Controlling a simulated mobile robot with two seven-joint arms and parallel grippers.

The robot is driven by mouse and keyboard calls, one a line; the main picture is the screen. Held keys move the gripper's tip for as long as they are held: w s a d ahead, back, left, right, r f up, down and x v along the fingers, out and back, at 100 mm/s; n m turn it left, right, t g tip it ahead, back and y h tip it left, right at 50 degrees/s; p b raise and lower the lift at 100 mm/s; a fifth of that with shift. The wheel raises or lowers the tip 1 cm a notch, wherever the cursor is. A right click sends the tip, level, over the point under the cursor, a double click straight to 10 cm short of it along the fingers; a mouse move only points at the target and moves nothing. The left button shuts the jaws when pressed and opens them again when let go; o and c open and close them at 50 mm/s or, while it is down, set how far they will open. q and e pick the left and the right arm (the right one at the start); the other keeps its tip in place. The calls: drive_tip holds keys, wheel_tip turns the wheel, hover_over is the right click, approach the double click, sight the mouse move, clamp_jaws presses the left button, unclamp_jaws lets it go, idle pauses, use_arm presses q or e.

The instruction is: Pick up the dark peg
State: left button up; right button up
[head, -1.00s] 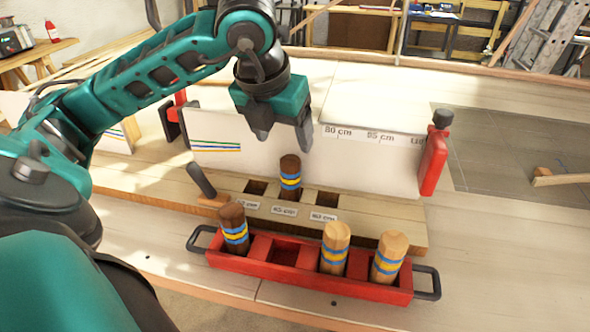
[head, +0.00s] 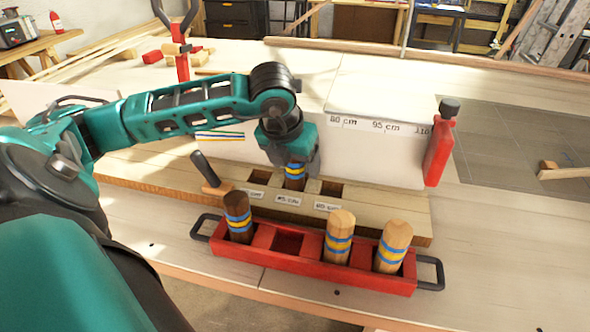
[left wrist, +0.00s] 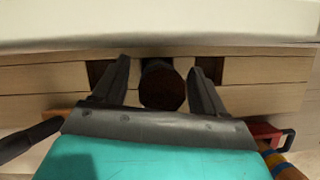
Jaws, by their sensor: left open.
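A dark brown peg with blue and yellow bands (head: 294,183) stands upright in the middle hole of the wooden board (head: 400,213). My left gripper (head: 292,168) is over it, open, and hides its top in the head view. In the left wrist view the peg's dark round top (left wrist: 162,88) lies between the two fingers of the left gripper (left wrist: 163,75), with gaps on both sides. Another dark brown banded peg (head: 238,216) stands in the left slot of the red tray (head: 262,258). My right gripper is not in view.
Two light banded pegs (head: 338,236) stand in the tray's right slots; one slot beside them is empty. A white panel (head: 385,158) with centimetre labels rises close behind the board. A dark-handled tool (head: 205,168) stands left of the holes.

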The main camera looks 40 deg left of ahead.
use_arm(q)
drive_tip(key=shift+c, duration=0.4)
drive_tip(key=c, duration=1)
